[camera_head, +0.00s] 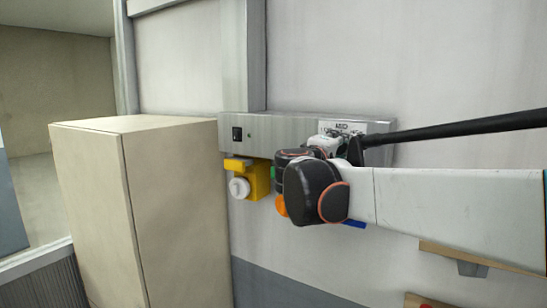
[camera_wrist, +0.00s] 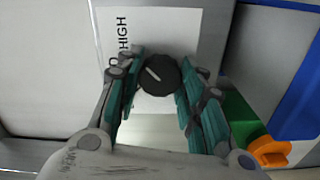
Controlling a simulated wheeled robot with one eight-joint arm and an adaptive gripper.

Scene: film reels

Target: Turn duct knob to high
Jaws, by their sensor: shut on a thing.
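The duct knob (camera_wrist: 160,75) is round and black with a white pointer line. In the wrist view it sits between my gripper's two teal-padded fingers (camera_wrist: 162,64), which are shut on it. The pointer line slants toward the picture's upper left. A white label (camera_wrist: 178,28) behind the knob carries the sideways word HIGH; the lettering beside it is partly hidden by the left finger. In the head view, my gripper (camera_head: 338,142) is at the right part of the metal duct box (camera_head: 285,132); the knob itself is hidden there.
A yellow device with a white round part (camera_head: 250,180) hangs below the duct box. A tall beige cabinet (camera_head: 165,210) stands to the left. Green (camera_wrist: 238,115), orange (camera_wrist: 268,152) and blue (camera_wrist: 300,105) things lie close right of my fingers. A wooden shelf (camera_head: 480,258) is at lower right.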

